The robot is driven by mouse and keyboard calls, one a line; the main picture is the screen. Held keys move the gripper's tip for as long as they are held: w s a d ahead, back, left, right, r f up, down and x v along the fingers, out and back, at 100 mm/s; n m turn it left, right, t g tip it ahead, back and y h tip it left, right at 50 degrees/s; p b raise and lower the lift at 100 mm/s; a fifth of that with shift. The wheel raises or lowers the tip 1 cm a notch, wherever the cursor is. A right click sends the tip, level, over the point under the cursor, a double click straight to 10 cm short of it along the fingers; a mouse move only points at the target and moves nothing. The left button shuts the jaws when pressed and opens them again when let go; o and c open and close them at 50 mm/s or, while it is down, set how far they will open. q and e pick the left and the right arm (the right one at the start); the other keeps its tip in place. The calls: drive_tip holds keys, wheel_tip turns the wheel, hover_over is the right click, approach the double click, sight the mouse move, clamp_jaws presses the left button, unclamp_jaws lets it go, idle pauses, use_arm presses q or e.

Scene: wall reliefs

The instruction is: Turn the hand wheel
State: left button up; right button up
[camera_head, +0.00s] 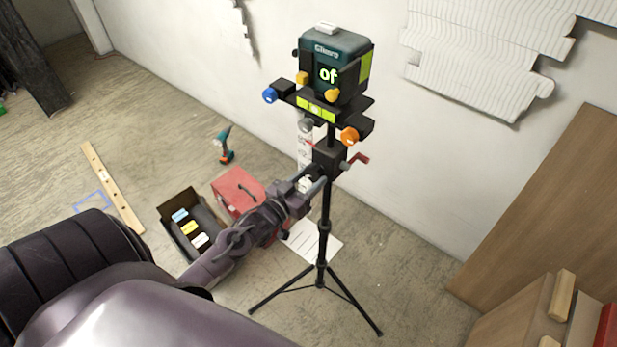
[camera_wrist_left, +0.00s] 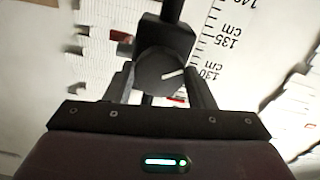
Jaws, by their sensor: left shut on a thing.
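The hand wheel (camera_wrist_left: 160,72) is a dark round knob with a white line across its face, in the middle of the left wrist view. It sits on the black block (camera_head: 330,158) of a tripod post, below a teal instrument (camera_head: 333,52). My left gripper (camera_head: 312,184) reaches it from the lower left in the head view. In the left wrist view the gripper's fingers (camera_wrist_left: 160,82) stand on both sides of the wheel, shut on it. The white line is tilted, its right end higher. In the head view the gripper mostly hides the wheel. My right gripper is not in view.
A red crank (camera_head: 356,161) sticks out to the right of the block. The tripod (camera_head: 322,262) stands on open floor. A red box (camera_head: 238,188), a black tray (camera_head: 182,240) and a drill (camera_head: 225,147) lie to the left. A wood panel (camera_head: 545,215) stands at right.

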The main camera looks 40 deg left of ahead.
use_arm(q)
drive_tip(key=n+p, duration=0.2)
drive_tip(key=n, duration=0.2)
drive_tip(key=shift+n, duration=0.3)
idle(0.3)
drive_tip(key=o, duration=1)
drive_tip(key=shift+c, duration=0.2)
drive_tip(key=shift+s+f, duration=0.1)
drive_tip(key=shift+s, duration=0.2)
drive_tip(key=s+b, duration=0.1)
drive_tip(key=s, duration=0.6)
drive_tip(key=shift+a+b, duration=0.25)
drive_tip(key=shift+b, duration=0.1)
